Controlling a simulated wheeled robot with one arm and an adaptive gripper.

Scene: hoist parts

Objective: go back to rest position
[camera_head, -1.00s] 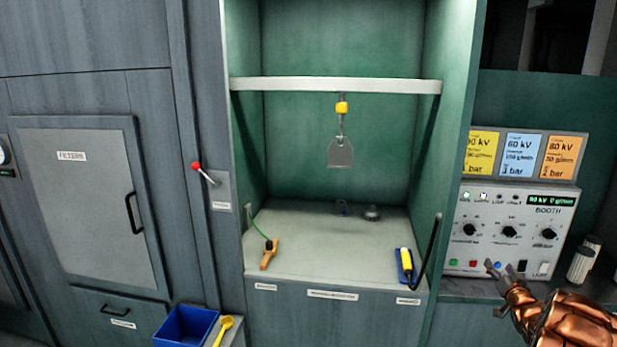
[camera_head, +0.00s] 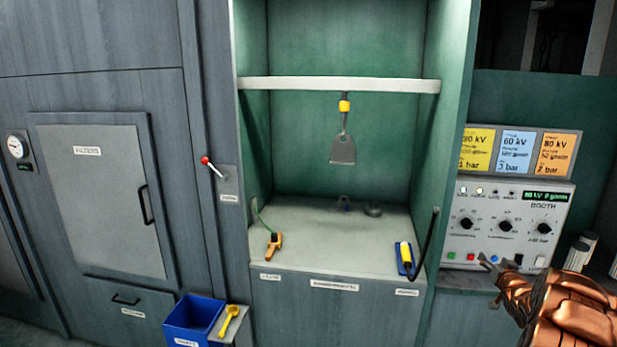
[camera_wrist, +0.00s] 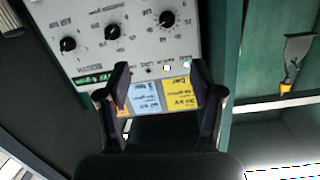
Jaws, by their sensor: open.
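My gripper (camera_head: 496,266) is at the lower right of the head view, in front of the lower part of the control panel (camera_head: 478,208). Its fingers are apart with nothing between them. In the wrist view my gripper (camera_wrist: 161,92) shows two dark, spread fingers in front of the panel (camera_wrist: 110,50), which appears upside down with its knobs and coloured cards. I cannot tell from these views how far the fingertips are from the panel.
A grey plate (camera_head: 342,149) hangs from the booth's crossbar (camera_head: 385,86). An orange clamp (camera_head: 273,244) and a yellow-handled tool (camera_head: 406,258) lie on the booth floor. A blue bin (camera_head: 193,318) stands at lower left. White cylinders (camera_head: 578,252) stand right of the panel.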

